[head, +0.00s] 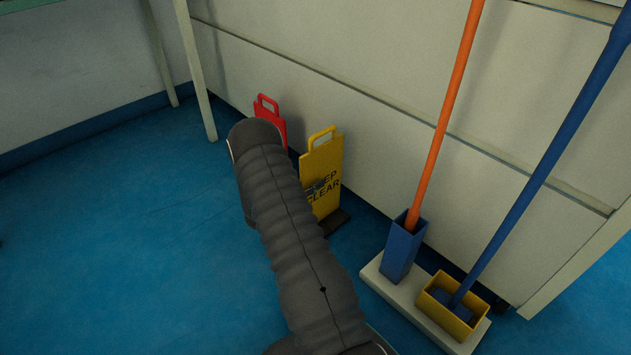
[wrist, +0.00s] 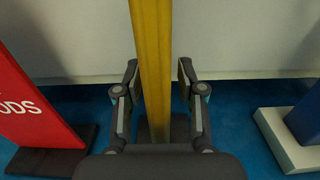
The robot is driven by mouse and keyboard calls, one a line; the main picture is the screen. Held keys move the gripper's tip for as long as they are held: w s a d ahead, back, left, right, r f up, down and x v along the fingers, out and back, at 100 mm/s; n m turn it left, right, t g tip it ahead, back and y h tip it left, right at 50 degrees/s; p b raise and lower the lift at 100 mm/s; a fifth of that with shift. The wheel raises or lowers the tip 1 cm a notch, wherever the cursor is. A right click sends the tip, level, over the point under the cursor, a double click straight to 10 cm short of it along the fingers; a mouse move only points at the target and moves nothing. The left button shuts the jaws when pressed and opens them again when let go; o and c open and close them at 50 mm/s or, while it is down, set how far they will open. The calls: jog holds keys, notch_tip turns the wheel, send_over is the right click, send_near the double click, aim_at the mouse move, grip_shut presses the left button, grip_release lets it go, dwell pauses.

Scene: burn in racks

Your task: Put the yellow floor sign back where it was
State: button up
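The yellow floor sign (head: 324,162) stands upright on a dark base on the blue floor, close to the pale wall panel. Its lettering, partly covered, reads like "KEEP CLEAR". In the wrist view the yellow sign (wrist: 152,60) shows edge-on as a tall narrow strip between my fingers. My gripper (wrist: 158,78) is open, with one finger on each side of the sign and a small gap showing at each side. In the head view my arm hides most of the gripper; a small grey finger part shows against the sign's face.
A red sign (head: 269,108) stands just left of the yellow one, partly behind my arm; it also shows in the wrist view (wrist: 36,110). To the right, a pale stand (head: 423,318) holds a blue holder (head: 402,250) and a yellow bucket (head: 440,304) with long handles. Open floor lies left.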

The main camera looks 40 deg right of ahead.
jog(key=a, duration=1.1)
jog(key=s+a+r+m+g+y, duration=0.25)
jog(key=s+r+m, duration=0.3)
jog(key=r, duration=0.45)
jog(key=s+a+r+m+g+y, duration=0.2)
jog(key=s+r+m+y, duration=0.3)
jog(key=r, duration=0.5)
jog(key=s+a+r+m+t+y, duration=0.4)
jog(key=s+a+r, duration=0.3)
jog(key=s+a, duration=0.2)
jog(key=s+a+r+m+t+y, duration=0.4)
jog(key=s+a+r+t+y, duration=0.1)
jog(key=s+a, duration=0.5)
jog(key=shift+s+r+y+p, duration=0.3)
jog(key=shift+r+y+p, duration=0.15)
jog(key=shift+r+y, duration=0.4)
jog(key=shift+r, duration=0.15)
notch_tip(320, 180, up, 9)
jog(key=p, duration=0.9)
